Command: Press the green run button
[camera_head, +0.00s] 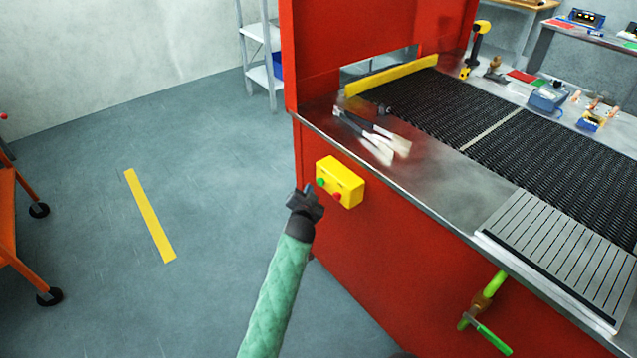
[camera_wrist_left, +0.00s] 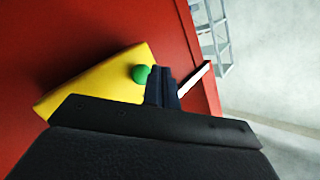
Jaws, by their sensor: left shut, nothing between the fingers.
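The green run button (camera_head: 320,182) is on the left part of a yellow control box (camera_head: 345,180) fixed to the red side of the machine. A red button (camera_head: 337,196) sits to its right on the same face. My left gripper (camera_head: 308,188) is shut and empty, with its tips just left of the green button in the head view. In the left wrist view the shut fingertips (camera_wrist_left: 163,75) are close beside the green button (camera_wrist_left: 141,74), over the yellow box (camera_wrist_left: 100,80). I cannot tell whether they touch it. My right gripper is not in view.
The red machine (camera_head: 350,240) carries a metal ledge and a black mesh belt (camera_head: 450,110). Tongs (camera_head: 370,135) lie on the ledge above the box. A green-handled clamp (camera_head: 485,305) hangs from the front edge at lower right.

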